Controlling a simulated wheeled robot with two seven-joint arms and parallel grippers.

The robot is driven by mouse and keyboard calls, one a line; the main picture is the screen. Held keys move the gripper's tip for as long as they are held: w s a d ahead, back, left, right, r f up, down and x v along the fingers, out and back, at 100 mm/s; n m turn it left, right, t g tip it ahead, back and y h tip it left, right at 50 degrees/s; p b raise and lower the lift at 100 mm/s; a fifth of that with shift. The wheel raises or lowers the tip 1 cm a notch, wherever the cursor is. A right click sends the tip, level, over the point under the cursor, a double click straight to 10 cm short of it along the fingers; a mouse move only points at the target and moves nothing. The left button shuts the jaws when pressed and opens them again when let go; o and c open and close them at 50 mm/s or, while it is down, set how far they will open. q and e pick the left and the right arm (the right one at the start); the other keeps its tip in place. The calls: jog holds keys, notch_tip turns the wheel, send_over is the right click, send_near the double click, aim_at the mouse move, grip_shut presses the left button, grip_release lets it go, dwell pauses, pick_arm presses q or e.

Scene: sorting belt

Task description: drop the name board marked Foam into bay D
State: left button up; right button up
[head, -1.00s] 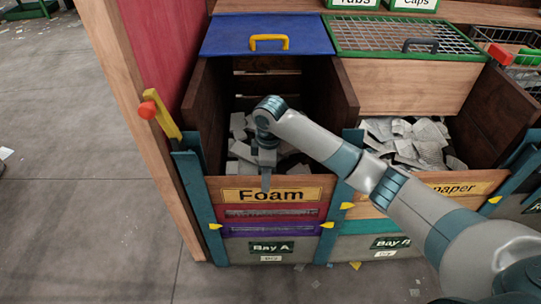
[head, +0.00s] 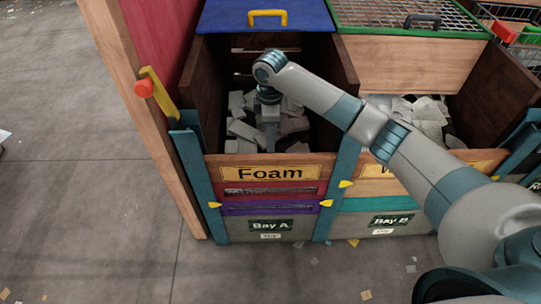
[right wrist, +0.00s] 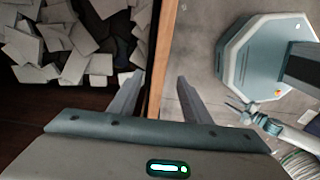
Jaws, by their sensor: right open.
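The name board marked Foam (head: 270,173) is a wooden plank with a yellow plate, the top one of the stacked boards across the front of bay A. In the right wrist view its top edge (right wrist: 168,40) runs as a narrow tan strip between the fingers. My right gripper (head: 271,149) is open and points down at the board's top edge, near its middle. In the right wrist view the gripper (right wrist: 160,78) has one finger on the bin side and one on the floor side. It holds nothing.
Red (head: 270,191) and purple boards (head: 270,208) sit below, above the Bay A label (head: 271,225). Teal posts (head: 338,190) flank the boards. Pale foam pieces (head: 240,130) lie behind. Bay B (head: 390,220) stands to the right. The floor in front is mostly clear.

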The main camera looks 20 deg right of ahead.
aim_at(270, 168)
notch_tip(270, 168, down, 17)
dwell(0.7)
grip_shut()
jog(key=c, duration=1)
grip_release()
jog(key=shift+c, duration=0.2)
jog(key=shift+w+r, duration=0.1)
jog(key=shift+r, duration=0.05)
grip_shut()
